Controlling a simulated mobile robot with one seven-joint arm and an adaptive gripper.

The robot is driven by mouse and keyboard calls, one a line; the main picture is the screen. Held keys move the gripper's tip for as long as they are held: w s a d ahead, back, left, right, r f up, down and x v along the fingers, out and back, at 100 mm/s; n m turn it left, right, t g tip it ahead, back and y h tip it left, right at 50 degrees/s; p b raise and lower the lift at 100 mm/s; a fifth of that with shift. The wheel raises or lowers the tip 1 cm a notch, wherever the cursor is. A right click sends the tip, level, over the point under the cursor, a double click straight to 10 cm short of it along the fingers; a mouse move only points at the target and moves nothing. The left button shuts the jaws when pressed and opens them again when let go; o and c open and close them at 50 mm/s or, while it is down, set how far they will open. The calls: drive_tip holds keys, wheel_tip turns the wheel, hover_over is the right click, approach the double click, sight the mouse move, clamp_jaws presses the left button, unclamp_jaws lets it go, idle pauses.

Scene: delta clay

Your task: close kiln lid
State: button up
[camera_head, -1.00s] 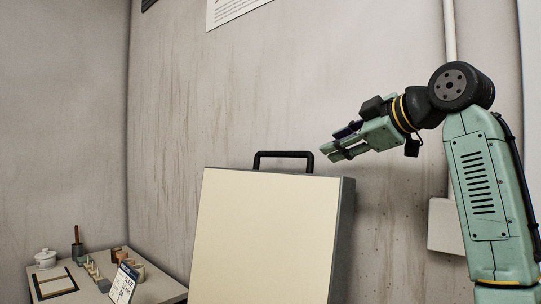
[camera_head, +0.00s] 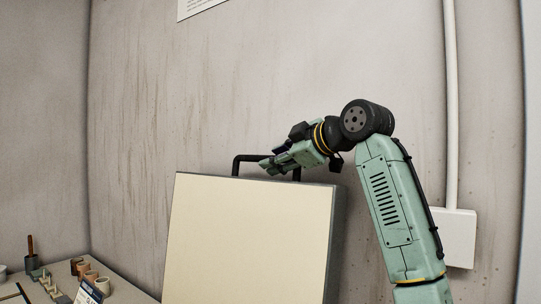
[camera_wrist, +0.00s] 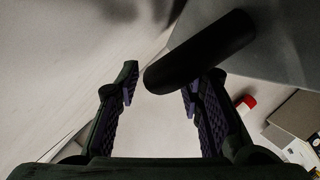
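The raised kiln lid (camera_head: 245,240) stands upright, with a cream inner face and grey edge. Its black handle (camera_head: 236,163) sticks up from the top edge. My gripper (camera_head: 268,166) is at the handle and hides part of its bar and right side in the head view. In the wrist view, my gripper (camera_wrist: 160,90) is open, with its fingers apart. The dark rounded handle bar (camera_wrist: 205,50) lies just past the fingertips, with its near end close to the right finger. Whether they touch I cannot tell. The kiln body is out of the head view.
A table (camera_head: 122,291) at the lower left holds several small pots, a tool in a cup and a card. A plain wall stands behind the lid. A pipe (camera_head: 450,100) and a wall box (camera_head: 455,238) are at the right. A red item (camera_wrist: 246,103) shows in the wrist view.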

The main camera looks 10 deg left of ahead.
drive_tip(key=shift+x, duration=1.3)
drive_tip(key=shift+c, duration=0.5)
clamp_jaws()
